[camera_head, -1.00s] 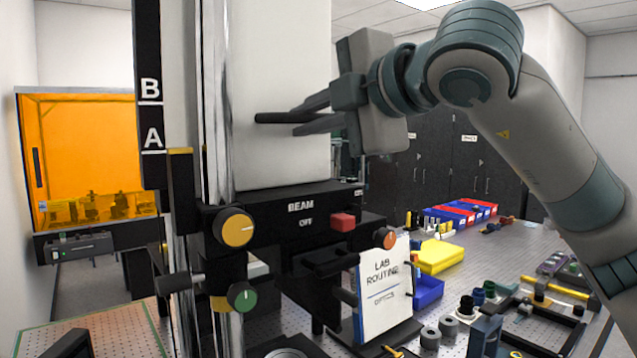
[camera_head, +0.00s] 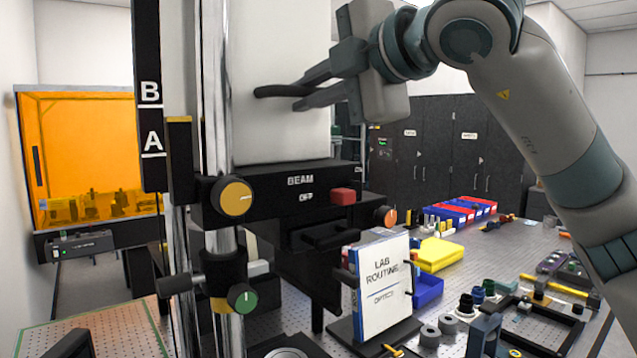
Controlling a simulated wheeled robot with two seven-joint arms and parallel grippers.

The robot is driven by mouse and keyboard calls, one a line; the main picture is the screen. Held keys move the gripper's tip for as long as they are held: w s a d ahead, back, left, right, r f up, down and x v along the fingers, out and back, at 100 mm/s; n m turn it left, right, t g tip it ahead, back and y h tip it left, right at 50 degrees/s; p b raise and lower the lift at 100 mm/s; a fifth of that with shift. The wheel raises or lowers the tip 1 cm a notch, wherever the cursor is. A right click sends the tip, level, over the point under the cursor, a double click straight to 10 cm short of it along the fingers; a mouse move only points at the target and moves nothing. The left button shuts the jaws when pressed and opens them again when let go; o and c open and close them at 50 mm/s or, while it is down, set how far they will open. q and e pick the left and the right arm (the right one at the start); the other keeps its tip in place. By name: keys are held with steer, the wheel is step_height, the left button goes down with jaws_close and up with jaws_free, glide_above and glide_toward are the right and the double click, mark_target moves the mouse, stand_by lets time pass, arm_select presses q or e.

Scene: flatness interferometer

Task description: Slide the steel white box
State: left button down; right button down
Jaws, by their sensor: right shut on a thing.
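The white box (camera_head: 283,45) stands on a black carriage (camera_head: 270,195) marked BEAM OFF, on an upright polished steel column (camera_head: 227,120). The box's top is cut off by the picture's upper edge. My right gripper (camera_head: 278,97) comes in from the right and is shut on the white box at its front face; the exact grip is partly hidden.
A yellow knob (camera_head: 232,198), a green knob (camera_head: 242,297) and a red button (camera_head: 342,196) sit on the stand. A LAB ROUTINE binder (camera_head: 384,288) stands below right. Bins (camera_head: 440,254), tools and small parts occupy the perforated bench (camera_head: 500,262) at right.

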steer(key=shift+r, duration=0.15)
steer(key=shift+r, duration=0.65)
stand_by(1.0)
steer(key=c, duration=1.8)
jaws_free()
steer(key=shift+f, duration=0.1)
steer(key=shift+s+d, duration=0.1)
